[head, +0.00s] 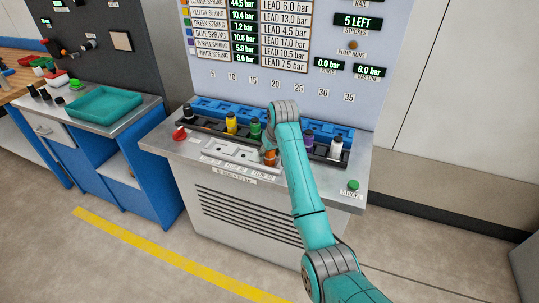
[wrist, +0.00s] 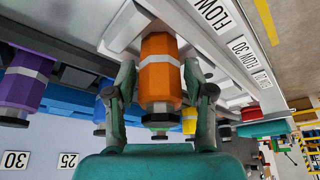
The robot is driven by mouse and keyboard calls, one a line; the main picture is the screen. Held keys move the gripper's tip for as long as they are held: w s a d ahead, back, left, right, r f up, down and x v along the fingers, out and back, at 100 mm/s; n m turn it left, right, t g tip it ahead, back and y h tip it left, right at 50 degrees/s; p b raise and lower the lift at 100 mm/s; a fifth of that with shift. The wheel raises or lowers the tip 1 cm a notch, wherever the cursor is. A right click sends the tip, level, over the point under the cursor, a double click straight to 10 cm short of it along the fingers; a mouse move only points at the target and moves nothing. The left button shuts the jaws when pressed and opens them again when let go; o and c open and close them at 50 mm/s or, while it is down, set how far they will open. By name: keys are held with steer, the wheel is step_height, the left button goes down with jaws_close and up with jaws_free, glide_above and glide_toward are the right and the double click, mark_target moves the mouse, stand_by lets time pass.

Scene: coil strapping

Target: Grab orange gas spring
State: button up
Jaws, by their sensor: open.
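The orange gas spring (wrist: 160,72) is an orange cylinder with a pale band and a dark stem. It stands at the front of the grey bench, and in the head view only a small part of it (head: 270,158) shows beside my arm. In the wrist view my gripper (wrist: 163,85) is open, with one finger on each side of the orange spring. Whether the fingers touch it cannot be told. In the head view my arm hides most of the gripper.
A black rack on the bench (head: 163,142) holds a yellow spring (head: 231,124), a green spring (head: 255,128), a purple spring (head: 308,139) and a white spring (head: 336,148). A red button (head: 180,134) and a green button (head: 353,185) sit at the bench ends. A teal tray (head: 104,104) stands on the left cabinet.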

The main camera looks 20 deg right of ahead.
steer(key=shift+w+f, duration=0.2)
steer(key=shift+f, duration=0.35)
jaws_close()
